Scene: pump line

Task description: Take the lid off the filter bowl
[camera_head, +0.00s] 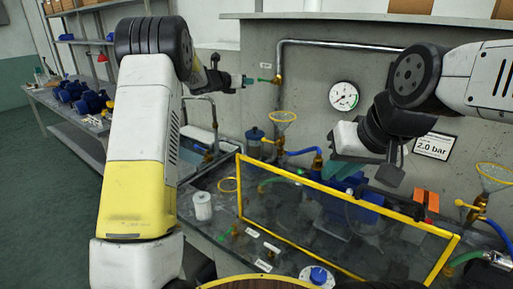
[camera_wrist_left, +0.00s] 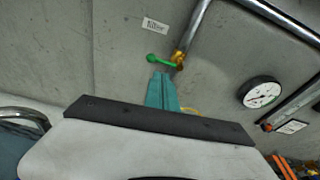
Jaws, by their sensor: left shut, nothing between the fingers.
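A small bowl with a blue lid (camera_head: 254,134), which looks like the filter bowl, stands at the wall behind the yellow-framed panel, with its lid on. My left gripper (camera_head: 247,80) is shut and empty, raised above and slightly left of it. In the left wrist view its teal fingers (camera_wrist_left: 162,90) are together, pointing at a green valve lever (camera_wrist_left: 158,60) on the wall pipe; touching or apart, I cannot tell. My right gripper (camera_head: 362,172) hangs over the panel's right part; its finger gap is unclear.
The clear panel with a yellow frame (camera_head: 346,211) stands across the bench front. A white canister (camera_head: 203,206) stands left of it. A blue-topped round part (camera_head: 318,275) is at the front. A gauge (camera_head: 343,96), pipes and yellow funnels (camera_head: 283,116) line the wall.

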